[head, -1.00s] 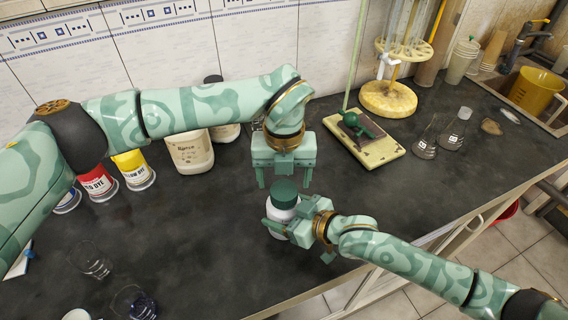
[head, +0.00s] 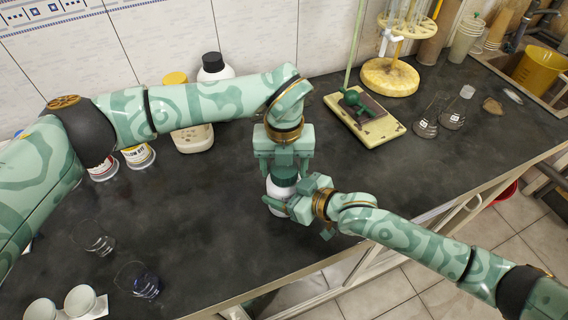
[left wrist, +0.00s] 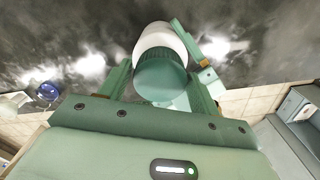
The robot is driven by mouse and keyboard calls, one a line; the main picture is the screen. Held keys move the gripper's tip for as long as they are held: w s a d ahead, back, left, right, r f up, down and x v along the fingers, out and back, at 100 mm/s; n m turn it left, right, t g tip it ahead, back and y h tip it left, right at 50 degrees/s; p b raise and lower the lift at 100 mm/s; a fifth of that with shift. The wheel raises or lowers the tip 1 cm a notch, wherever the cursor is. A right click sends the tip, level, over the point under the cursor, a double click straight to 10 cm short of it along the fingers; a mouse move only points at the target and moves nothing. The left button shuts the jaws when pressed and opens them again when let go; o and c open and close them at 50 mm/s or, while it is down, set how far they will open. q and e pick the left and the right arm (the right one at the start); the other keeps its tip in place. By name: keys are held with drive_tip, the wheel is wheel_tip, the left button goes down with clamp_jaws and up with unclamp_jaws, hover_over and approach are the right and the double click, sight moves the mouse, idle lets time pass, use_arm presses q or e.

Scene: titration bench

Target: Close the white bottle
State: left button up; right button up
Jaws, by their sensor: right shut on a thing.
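The white bottle (head: 277,191) stands near the front of the dark bench; it also shows in the left wrist view (left wrist: 160,38). A dark green cap (head: 285,181) is on its top, and it fills the middle of the left wrist view (left wrist: 160,78). Whether the cap is fully seated cannot be told. My right gripper (head: 284,206) is shut on the bottle's body from the right. My left gripper (head: 285,170) points down over the bottle, its open fingers on either side of the cap, with a small gap showing in the left wrist view.
Beakers (head: 140,283) stand front left. Dye tubs (head: 138,157) and a black-capped bottle (head: 214,68) stand behind my left arm.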

use_arm(q)
drive_tip(key=shift+o, duration=0.5)
drive_tip(key=shift+r, duration=2.25)
drive_tip(key=o, duration=0.6)
wheel_tip(320, 180, up, 12)
use_arm(e)
drive_tip(key=o, duration=2)
drive_tip(key=shift+d, duration=0.1)
use_arm(q)
drive_tip(key=r+p, duration=0.3)
drive_tip(key=r, duration=0.1)
drive_tip(key=shift+s+r+p, duration=0.2)
drive_tip(key=shift+p, duration=0.15)
use_arm(e)
drive_tip(key=v, duration=1.6)
drive_tip(key=shift+s, duration=0.15)
